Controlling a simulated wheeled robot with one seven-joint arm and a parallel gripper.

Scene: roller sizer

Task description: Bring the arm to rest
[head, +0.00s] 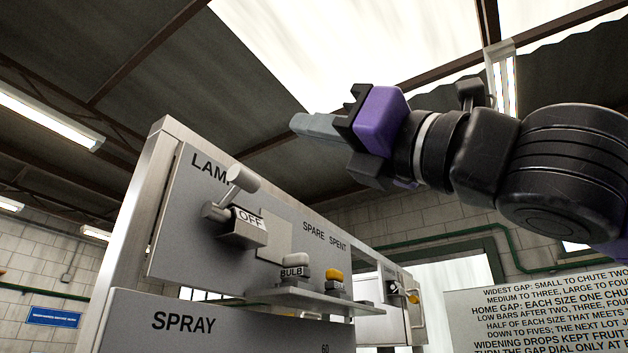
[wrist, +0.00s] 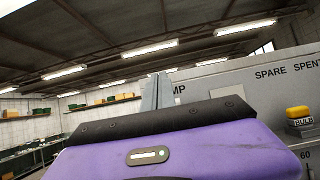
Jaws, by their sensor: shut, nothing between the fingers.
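My gripper (head: 312,126) is in the air at the upper middle of the head view, with purple and black housing and grey fingers pointing left. The fingers are together and hold nothing. In the wrist view the fingers (wrist: 157,92) stick up behind the purple housing, in front of the grey panel. My black arm reaches in from the right edge of the head view. The gripper is above and to the right of the lamp panel (head: 185,240), apart from it as far as I can see.
A lever marked OFF (head: 240,215) stands out from the panel. A shelf (head: 310,302) below holds a white bulb (head: 294,268) and a yellow-topped one (head: 334,280). A printed sign (head: 545,315) is at lower right. The air around the gripper looks clear.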

